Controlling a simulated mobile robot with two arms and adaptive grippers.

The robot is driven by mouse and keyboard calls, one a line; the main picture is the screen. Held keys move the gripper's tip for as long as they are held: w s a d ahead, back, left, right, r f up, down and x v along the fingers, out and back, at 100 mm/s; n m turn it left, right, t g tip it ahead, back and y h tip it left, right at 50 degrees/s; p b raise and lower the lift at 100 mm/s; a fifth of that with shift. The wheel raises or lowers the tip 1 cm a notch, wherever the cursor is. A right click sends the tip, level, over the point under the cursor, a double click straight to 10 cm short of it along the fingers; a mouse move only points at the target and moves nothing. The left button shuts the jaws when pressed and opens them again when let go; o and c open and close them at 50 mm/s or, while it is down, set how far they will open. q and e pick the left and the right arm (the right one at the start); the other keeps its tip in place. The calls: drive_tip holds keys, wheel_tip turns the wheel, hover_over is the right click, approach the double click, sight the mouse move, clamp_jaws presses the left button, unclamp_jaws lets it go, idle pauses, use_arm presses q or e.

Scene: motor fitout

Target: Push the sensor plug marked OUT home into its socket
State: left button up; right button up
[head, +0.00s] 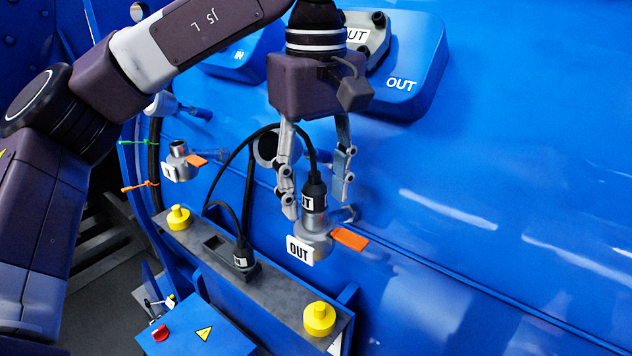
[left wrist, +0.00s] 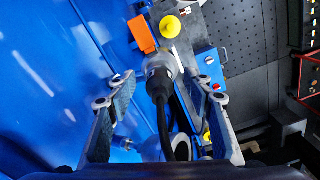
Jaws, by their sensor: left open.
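The black OUT plug (head: 314,190), with a white label and a black cable, stands upright at the mouth of the grey OUT socket (head: 316,246). How deep it sits cannot be told. The socket has a white OUT tag (head: 299,250) and an orange lever (head: 350,238) sticking out to the right. My left gripper (head: 318,196) points down with its fingers apart on either side of the plug, open. In the left wrist view the plug (left wrist: 158,84) shows between the spread fingers (left wrist: 165,88), with gaps on both sides. My right gripper is not in view.
A grey ledge (head: 279,277) with yellow knobs (head: 319,318) holds the other plug (head: 242,254) at lower left. The other socket (head: 181,163) is at left. A blue box (head: 195,330) with a red knob stands below. The blue motor wall at right is clear.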

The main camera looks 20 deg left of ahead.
use_arm(q)
wheel_tip(320, 180, up, 12)
drive_tip(key=shift+f, duration=0.15)
idle(0.4)
idle(0.4)
